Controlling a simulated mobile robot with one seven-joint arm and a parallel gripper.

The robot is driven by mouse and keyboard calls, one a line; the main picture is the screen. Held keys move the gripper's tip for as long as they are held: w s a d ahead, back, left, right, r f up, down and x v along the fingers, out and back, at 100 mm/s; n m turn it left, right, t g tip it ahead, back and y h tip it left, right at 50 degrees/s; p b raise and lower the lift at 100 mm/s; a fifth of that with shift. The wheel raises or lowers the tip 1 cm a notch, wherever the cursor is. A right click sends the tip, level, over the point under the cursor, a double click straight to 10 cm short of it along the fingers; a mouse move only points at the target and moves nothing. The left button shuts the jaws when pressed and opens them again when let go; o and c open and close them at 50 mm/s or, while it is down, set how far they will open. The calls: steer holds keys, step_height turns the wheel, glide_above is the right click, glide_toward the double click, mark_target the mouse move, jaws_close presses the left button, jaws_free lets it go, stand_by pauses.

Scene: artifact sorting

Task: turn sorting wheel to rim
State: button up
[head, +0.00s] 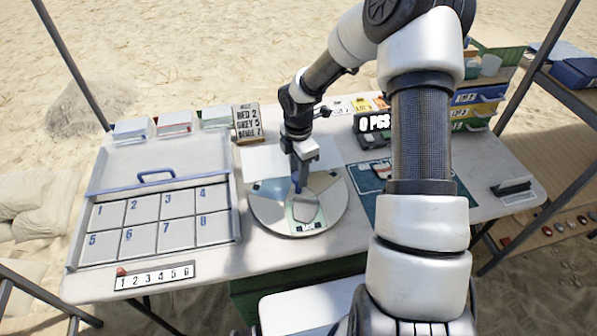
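The sorting wheel (262,212) is a round, flat disc with coloured sectors in the middle of the table. A grey piece (306,208) lies on a pale green sector at its front. My gripper (297,188) points down over the wheel, at a blue upright part near the wheel's centre. I cannot tell whether its fingers touch or hold that part. The finger gap is too small to make out.
A tray with numbered compartments (147,257) and a blue handle (156,176) stands on the left. A number strip (155,277) lies at the front edge. A sign (248,122) and small boxes (174,123) stand at the back. A dark mat (385,208) and a stapler-like item (513,188) are on the right.

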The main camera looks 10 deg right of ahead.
jaws_close()
